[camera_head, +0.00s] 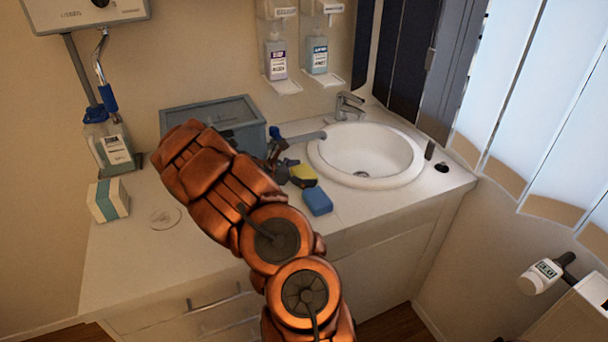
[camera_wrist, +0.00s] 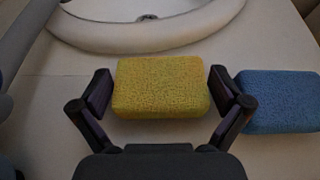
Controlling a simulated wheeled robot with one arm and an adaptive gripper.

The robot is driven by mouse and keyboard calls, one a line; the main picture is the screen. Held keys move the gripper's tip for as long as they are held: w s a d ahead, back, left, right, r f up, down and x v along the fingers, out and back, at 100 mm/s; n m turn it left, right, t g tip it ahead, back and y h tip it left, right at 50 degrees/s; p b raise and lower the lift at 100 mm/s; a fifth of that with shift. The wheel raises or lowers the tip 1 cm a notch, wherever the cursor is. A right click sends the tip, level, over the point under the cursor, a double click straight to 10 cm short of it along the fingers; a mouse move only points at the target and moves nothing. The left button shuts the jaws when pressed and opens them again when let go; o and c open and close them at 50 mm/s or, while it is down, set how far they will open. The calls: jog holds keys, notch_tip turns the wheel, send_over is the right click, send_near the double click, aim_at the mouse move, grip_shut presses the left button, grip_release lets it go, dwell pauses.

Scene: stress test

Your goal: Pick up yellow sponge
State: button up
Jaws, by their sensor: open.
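The yellow sponge (camera_wrist: 161,88) lies on the counter between the two open fingers of my gripper (camera_wrist: 159,92) in the wrist view. A narrow gap shows on its left side; the right finger is very close to it, and I cannot tell whether it touches. In the head view the yellow sponge (camera_head: 303,175) is partly visible just right of my gripper (camera_head: 283,160), in front of the sink. My orange arm hides part of the counter there.
A blue sponge (camera_head: 317,201) lies close to the right of the yellow one; it also shows in the wrist view (camera_wrist: 280,100). The white sink (camera_head: 322,158) is behind. A grey box (camera_head: 240,112) stands back left. The counter front right is clear.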

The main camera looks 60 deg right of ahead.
aim_at(302, 172)
jog(key=c, duration=0.7)
jog(key=shift+r, duration=0.1)
jog(key=shift+r, duration=0.25)
jog(key=r, duration=0.1)
jog(key=a+r+b, duration=0.1)
jog(key=r, duration=0.1)
jog(key=shift+w, duration=0.15)
jog(key=a, duration=0.5)
jog(key=w+a+r+b, duration=0.1)
jog(key=a, duration=0.4)
jog(key=a+b, duration=0.1)
jog(key=a, duration=0.4)
jog(key=shift+w+r, duration=0.15)
jog(key=shift+w, duration=0.1)
